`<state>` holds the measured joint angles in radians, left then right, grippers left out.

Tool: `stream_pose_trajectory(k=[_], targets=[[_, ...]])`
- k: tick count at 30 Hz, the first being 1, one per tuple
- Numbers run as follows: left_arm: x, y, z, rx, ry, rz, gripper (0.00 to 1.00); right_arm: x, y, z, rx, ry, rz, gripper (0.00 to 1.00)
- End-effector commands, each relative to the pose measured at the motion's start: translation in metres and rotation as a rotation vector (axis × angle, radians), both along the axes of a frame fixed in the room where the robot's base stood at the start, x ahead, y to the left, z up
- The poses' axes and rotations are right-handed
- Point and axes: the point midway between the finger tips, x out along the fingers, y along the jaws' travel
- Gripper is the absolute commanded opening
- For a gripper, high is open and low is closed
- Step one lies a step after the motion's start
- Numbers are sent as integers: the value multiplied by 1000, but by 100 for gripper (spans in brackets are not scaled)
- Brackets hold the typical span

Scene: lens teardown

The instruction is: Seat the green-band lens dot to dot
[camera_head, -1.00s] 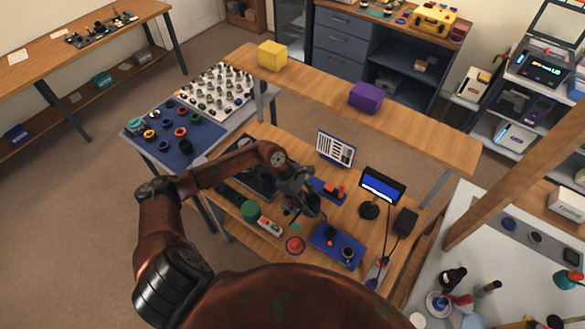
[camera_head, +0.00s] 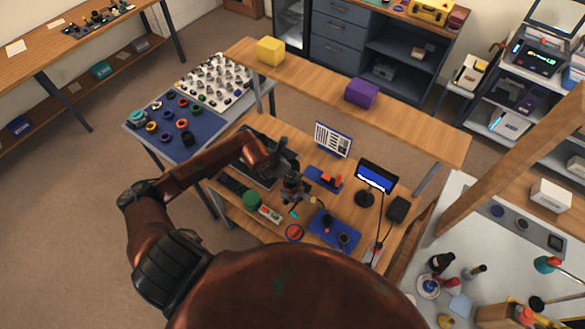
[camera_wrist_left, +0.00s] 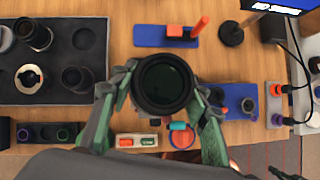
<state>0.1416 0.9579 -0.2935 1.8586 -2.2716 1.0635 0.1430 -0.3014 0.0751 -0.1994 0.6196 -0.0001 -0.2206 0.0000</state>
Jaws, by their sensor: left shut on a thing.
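My left gripper (camera_head: 293,192) is over the wooden bench, left of the small monitor. In the left wrist view its two green-grey fingers (camera_wrist_left: 160,104) are closed around a black lens barrel (camera_wrist_left: 163,83), which faces the camera with its dark glass. No green band or dot shows on the barrel. A blue mat (camera_wrist_left: 233,88) lies to the right, partly behind a finger, with a dark ring-shaped part (camera_wrist_left: 248,105) on it; the mat also shows in the head view (camera_head: 322,236). The held barrel is above the bench, apart from the mat.
A dark tray (camera_wrist_left: 60,95) with several black lens parts lies left of the gripper. A raised wooden shelf (camera_head: 410,122) runs behind.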

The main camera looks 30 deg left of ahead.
Motion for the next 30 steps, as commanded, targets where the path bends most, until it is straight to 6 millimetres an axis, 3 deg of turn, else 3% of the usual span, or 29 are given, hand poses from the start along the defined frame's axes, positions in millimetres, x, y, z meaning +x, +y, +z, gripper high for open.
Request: stream_pose_trajectory(k=[15, 30], targets=[[1, 0, -46, 1, -1, -2, 9, 0, -7, -30, -8, 1, 3, 0], [1, 0, -49, 0, -1, -2, 9, 1, -6, -33, -6, -1, 3, 0]])
